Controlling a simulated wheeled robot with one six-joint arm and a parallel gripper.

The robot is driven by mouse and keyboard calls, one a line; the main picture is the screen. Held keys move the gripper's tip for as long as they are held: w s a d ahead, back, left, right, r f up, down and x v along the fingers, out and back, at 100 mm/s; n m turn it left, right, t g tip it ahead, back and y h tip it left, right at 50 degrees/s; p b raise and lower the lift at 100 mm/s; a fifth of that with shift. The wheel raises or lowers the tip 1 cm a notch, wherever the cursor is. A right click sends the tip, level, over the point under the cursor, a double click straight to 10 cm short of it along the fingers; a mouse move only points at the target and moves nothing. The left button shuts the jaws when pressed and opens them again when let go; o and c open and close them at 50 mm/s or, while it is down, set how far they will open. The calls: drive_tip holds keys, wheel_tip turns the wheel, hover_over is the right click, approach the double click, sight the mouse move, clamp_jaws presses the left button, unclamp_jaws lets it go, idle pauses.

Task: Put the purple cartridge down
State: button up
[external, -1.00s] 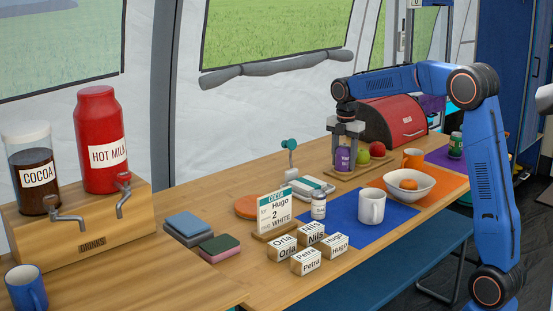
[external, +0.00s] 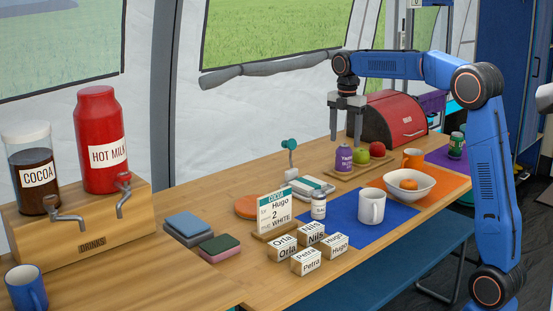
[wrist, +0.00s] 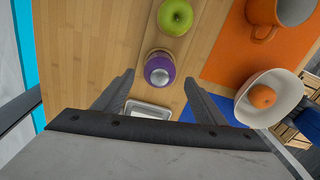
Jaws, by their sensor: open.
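The purple cartridge (external: 344,159) stands upright at the left end of a small wooden board (external: 357,174), beside the apples. My gripper (external: 347,137) is open and empty above the cartridge, with clear space between the fingertips and its top. In the wrist view the cartridge (wrist: 160,69) is seen from above, its pale cap showing, just beyond the gap between my two fingers (wrist: 158,82).
A red apple (external: 377,149) and a green apple (external: 362,157) stand on the board. A red bread bin (external: 398,119) is behind. A white bowl with an orange fruit (external: 423,190) and a white mug (external: 371,207) stand in front. A scale-like device (external: 313,188) lies left.

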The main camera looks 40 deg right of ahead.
drive_tip(key=shift+r, duration=2.1)
